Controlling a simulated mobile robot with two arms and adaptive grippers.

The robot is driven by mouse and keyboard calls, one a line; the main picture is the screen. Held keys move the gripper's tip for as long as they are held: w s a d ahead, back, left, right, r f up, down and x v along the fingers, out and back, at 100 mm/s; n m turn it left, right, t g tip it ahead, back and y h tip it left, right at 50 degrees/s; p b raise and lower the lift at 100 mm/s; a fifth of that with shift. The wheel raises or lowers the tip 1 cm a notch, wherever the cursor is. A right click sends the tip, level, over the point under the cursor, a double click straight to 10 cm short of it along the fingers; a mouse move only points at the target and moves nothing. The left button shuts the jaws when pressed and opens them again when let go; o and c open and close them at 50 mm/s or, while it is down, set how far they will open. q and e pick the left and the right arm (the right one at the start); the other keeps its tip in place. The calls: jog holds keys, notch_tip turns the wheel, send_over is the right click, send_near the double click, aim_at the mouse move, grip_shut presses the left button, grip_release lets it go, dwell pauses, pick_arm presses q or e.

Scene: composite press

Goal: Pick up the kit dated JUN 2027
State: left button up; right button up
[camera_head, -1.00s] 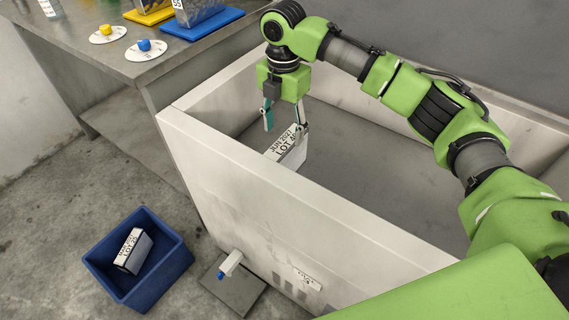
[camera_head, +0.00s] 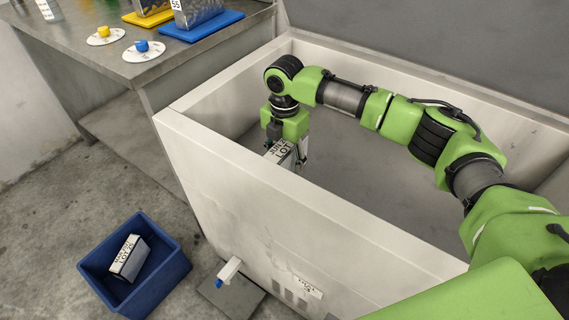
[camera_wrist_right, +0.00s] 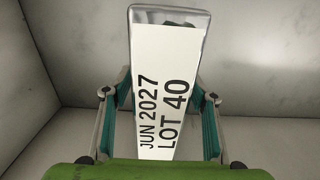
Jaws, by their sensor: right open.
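The kit labelled JUN 2027 LOT 40 (camera_head: 281,154) stands inside the big white chest near its front wall. It fills the middle of the right wrist view (camera_wrist_right: 163,85), a clear-edged pack with a white label. My right gripper (camera_head: 287,150) is lowered over it. In the wrist view its two teal-padded fingers stand open, one on each side of the kit, with a visible gap at both sides. The kit's lower part is hidden by the chest's front wall in the head view. My left gripper is not in view.
The white chest (camera_head: 300,215) has high walls around my right arm. A blue bin (camera_head: 160,280) on the floor holds another labelled kit (camera_head: 130,258). A steel table (camera_head: 165,75) at the upper left carries blue and yellow trays and small capped items.

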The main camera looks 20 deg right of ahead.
jog(key=c, duration=1.5)
jog(key=shift+o, duration=0.2)
jog(key=shift+r, duration=0.2)
